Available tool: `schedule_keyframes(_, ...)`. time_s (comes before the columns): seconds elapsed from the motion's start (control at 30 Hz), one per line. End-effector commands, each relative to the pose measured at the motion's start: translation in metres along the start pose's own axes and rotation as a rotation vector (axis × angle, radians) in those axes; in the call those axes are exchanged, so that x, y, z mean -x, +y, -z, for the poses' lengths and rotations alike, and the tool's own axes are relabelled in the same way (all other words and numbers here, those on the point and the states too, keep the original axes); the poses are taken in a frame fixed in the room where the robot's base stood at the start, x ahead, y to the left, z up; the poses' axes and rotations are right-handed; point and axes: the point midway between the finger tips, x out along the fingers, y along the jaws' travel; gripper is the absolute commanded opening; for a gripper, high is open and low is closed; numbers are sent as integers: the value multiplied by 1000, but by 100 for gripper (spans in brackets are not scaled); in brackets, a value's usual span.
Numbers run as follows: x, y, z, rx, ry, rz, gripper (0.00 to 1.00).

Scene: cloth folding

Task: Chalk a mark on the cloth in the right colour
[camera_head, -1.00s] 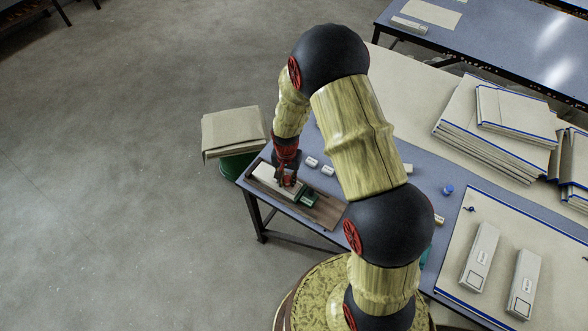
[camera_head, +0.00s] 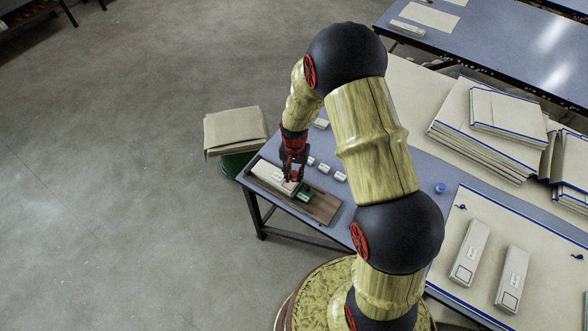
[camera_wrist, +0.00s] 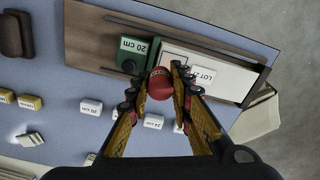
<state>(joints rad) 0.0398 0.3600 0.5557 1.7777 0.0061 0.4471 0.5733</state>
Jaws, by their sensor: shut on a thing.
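My gripper (camera_head: 294,176) is over the wooden tray (camera_head: 324,210) at the table's left end. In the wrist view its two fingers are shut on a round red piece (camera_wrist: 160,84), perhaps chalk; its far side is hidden.
Small labelled white blocks (camera_head: 340,176) stand beside the tray. A blue piece (camera_head: 440,187) lies near the cloth. Stacked cloths (camera_head: 480,125) fill the back right. A folded cloth (camera_head: 234,130) sits beyond the table's left edge. My arm hides the middle of the table.

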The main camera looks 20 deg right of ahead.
Motion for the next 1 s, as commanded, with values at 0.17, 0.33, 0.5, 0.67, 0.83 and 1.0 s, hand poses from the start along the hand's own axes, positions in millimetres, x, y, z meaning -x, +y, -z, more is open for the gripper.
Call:
schedule_keyframes(0.17,19,0,5,2,2,1,1)
schedule_keyframes(0.33,30,0,7,3,1,1,1)
schedule_keyframes(0.5,31,0,8,4,0,0,1)
schedule_keyframes(0.67,30,0,8,3,0,0,1)
schedule_keyframes(0.83,30,0,8,3,0,0,1)
schedule_keyframes(1.0,30,0,8,3,0,0,1)
